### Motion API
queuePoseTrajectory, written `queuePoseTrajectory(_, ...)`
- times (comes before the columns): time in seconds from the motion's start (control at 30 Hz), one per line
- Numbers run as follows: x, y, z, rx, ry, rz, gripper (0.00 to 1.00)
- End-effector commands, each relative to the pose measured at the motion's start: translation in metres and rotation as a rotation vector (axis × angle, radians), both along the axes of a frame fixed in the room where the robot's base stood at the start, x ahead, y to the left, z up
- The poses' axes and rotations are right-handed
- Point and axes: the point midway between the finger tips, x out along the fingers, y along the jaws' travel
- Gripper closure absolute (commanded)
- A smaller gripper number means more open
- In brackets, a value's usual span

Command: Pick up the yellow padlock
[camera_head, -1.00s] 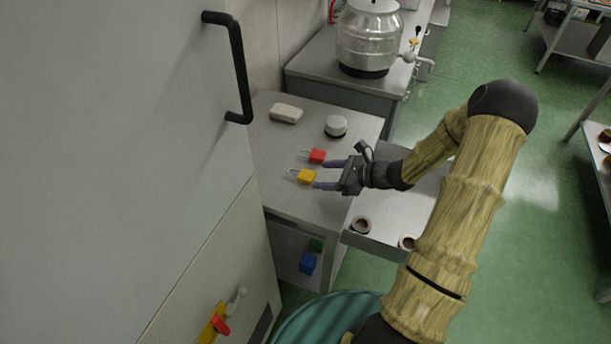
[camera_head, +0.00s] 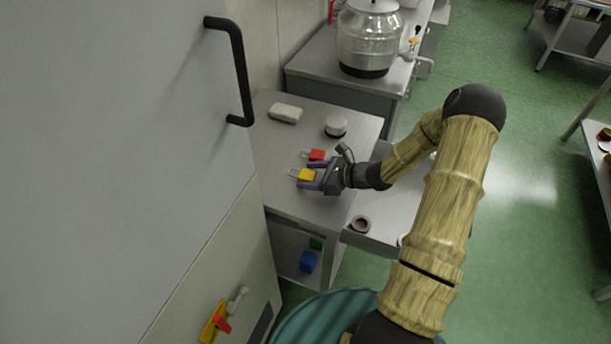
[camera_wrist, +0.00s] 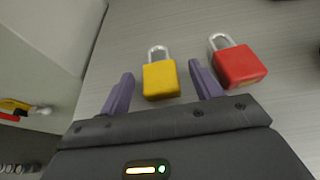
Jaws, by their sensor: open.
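The yellow padlock (camera_head: 306,174) lies on the grey metal table (camera_head: 290,200), its shackle pointing left in the head view. In the wrist view the yellow padlock (camera_wrist: 160,79) sits between the two purple fingers, its shackle pointing away from the palm. My gripper (camera_head: 308,178) is open around it, with a gap on both sides. My gripper also shows in the wrist view (camera_wrist: 162,82). Whether the fingers are down at the padlock's height is hard to tell.
A red padlock (camera_wrist: 238,66) lies just right of my right finger; it also shows in the head view (camera_head: 317,154). A white-topped round jar (camera_head: 336,127) and a pale block (camera_head: 286,113) stand farther back. A cabinet with a black handle (camera_head: 238,75) rises at left.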

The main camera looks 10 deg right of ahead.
Motion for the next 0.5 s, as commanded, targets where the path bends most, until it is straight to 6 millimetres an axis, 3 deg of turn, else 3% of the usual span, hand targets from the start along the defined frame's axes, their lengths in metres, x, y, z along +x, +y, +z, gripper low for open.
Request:
queuePoseTrajectory(0.1, -0.0001, -0.0002, 0.0001, 0.000, 0.000, 0.000, 0.40)
queuePoseTrajectory(0.33, -0.0001, -0.0002, 0.0001, 0.000, 0.000, 0.000, 0.85)
queuePoseTrajectory(0.5, 0.0001, -0.0001, 0.0004, 0.001, -0.001, 0.000, 0.87)
